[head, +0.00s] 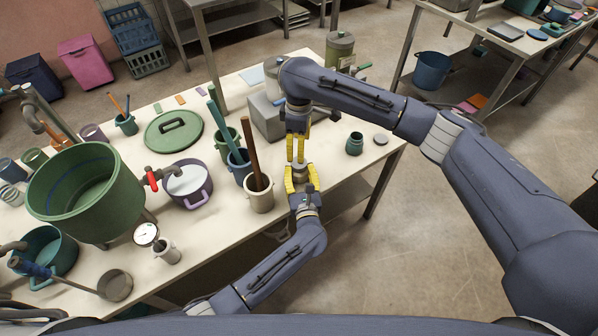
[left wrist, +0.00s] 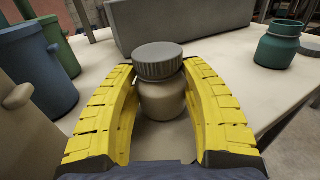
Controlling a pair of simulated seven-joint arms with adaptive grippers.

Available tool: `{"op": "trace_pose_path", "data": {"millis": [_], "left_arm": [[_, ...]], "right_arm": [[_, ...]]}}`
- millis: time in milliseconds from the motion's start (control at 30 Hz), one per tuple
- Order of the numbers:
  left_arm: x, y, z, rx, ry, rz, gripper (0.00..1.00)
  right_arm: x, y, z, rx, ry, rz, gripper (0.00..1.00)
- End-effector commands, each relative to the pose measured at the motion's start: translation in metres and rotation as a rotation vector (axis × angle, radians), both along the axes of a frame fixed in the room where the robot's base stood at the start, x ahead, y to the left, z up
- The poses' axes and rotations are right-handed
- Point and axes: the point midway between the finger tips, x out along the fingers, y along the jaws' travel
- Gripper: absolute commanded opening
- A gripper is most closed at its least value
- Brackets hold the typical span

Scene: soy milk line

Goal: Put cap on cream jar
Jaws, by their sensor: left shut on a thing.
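The cream jar (left wrist: 163,102) stands upright between the yellow fingers of my left gripper (head: 300,178), which is shut on it. In the left wrist view a ribbed grey cap (left wrist: 158,62) sits on top of the jar. It looks slightly off-centre to the left; I cannot tell whether it is fully seated. In the head view the jar is small and partly hidden by the fingers. My right gripper (head: 297,160) points down just above the jar. Its fingers look close together, but I cannot tell whether they are shut. It does not show in the left wrist view.
A cream pot with a brown stick (head: 258,196) stands close left of my left gripper. A grey box (head: 266,118) is behind. The table's front edge is near.

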Motion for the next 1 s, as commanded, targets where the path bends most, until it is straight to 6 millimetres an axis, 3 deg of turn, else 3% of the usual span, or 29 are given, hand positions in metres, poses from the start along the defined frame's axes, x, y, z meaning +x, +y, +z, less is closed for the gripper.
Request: {"op": "trace_pose_path", "data": {"millis": [267,1000], "left_arm": [[0.0001,0.0001,-0.0001,0.000,0.000,0.000,0.00],[0.0001,0.0001,0.0000,0.000,0.000,0.000,0.00]], "right_arm": [[0.0000,0.0000,0.0003,0.000,0.000,0.155,0.64],[0.0000,0.0007,0.0025,0.000,0.000,1.270,0.64]]}}
